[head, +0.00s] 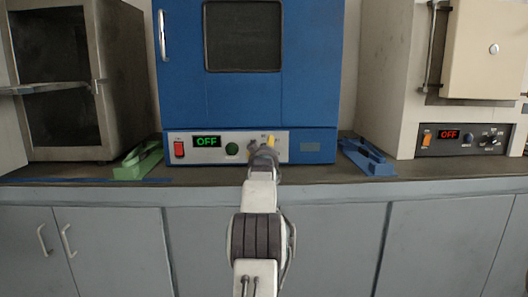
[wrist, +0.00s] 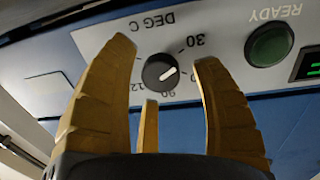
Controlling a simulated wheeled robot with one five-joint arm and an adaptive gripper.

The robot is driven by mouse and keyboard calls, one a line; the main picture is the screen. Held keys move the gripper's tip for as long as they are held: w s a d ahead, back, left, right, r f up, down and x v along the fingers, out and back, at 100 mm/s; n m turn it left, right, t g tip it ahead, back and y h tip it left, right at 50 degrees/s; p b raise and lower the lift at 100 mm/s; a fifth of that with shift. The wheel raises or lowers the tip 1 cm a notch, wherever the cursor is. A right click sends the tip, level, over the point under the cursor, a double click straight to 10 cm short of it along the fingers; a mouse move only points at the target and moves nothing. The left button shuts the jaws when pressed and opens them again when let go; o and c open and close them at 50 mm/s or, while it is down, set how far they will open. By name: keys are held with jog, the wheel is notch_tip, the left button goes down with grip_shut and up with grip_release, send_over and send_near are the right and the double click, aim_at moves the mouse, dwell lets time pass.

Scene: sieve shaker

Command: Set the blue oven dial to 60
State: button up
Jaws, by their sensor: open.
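The blue oven (head: 310,80) stands on the counter at the middle of the head view, its display (head: 207,141) reading OFF in green. In the wrist view, which sees the panel upside down, the oven's dial (wrist: 158,72) is a round black knob with a white pointer line aimed up and right. The marks 30, 90 and 120 show around it; the 60 mark is hidden, apparently behind a finger. My gripper (wrist: 165,51) is open, its yellow fingers on both sides of the dial with gaps. In the head view my gripper (head: 262,143) covers the dial.
A red switch (head: 179,149) and a green button (head: 232,149) sit left of the dial. A green object (head: 138,160) and a blue object (head: 367,156) lie on the counter beside the oven. A steel cabinet stands left, a beige furnace (head: 400,75) right.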

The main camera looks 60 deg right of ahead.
grip_shut()
dwell(0.6)
jog(key=shift+r, duration=0.1)
jog(key=shift+m+p, duration=0.6)
jog(key=shift+m, duration=0.1)
jog(key=m+p, duration=0.1)
jog(key=m, duration=0.4)
jog(key=shift+r+m+p, duration=0.1)
jog(key=shift+m+p, duration=0.3)
jog(key=shift+w+a, duration=0.1)
